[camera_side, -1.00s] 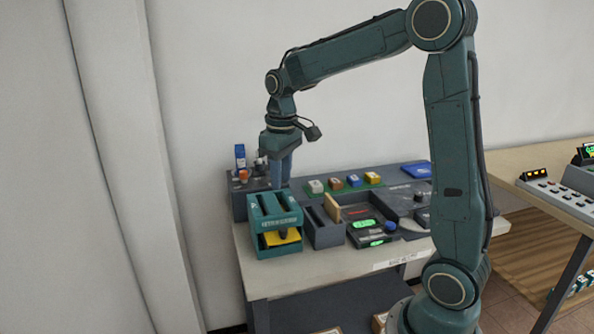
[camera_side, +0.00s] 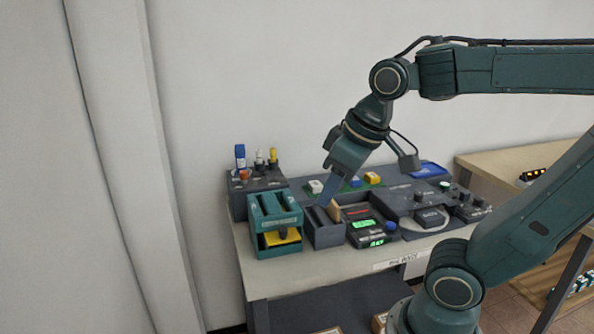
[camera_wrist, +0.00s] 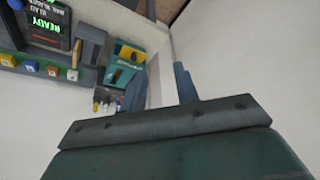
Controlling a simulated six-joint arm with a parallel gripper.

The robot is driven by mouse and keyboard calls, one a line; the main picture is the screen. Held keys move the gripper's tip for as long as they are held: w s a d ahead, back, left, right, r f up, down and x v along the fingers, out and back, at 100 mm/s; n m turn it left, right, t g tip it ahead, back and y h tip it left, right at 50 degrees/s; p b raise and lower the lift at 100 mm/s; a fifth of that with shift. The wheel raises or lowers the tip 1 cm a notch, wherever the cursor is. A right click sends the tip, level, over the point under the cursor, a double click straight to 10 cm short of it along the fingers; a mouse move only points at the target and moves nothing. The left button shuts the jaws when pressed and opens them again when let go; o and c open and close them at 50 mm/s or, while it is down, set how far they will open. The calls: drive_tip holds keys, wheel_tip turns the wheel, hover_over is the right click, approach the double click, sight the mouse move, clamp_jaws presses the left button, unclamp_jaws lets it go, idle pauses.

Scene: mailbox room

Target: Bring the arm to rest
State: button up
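My gripper (camera_side: 327,190) hangs in the air over the table in the side view, tilted with its fingers pointing down and left. It appears in front of the row of small coloured blocks and just above the grey slotted holder (camera_side: 322,233); the exact gap is hard to tell. In the wrist view my gripper (camera_wrist: 158,80) shows two blue-grey fingers standing apart, with nothing between them. No object is held.
A teal slotted box (camera_side: 276,222) stands at the table's front left. A tan slab (camera_side: 334,209) is in the grey holder. A device with a green display (camera_side: 363,224) sits right of it. A caddy (camera_side: 262,182) of bottles stands behind. Air above the table's left is free.

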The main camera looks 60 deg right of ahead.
drive_tip(key=shift+t, duration=0.5)
drive_tip(key=s, duration=0.2)
drive_tip(key=s+a+f, duration=0.1)
drive_tip(key=s, duration=0.1)
drive_tip(key=shift+a+f, duration=0.1)
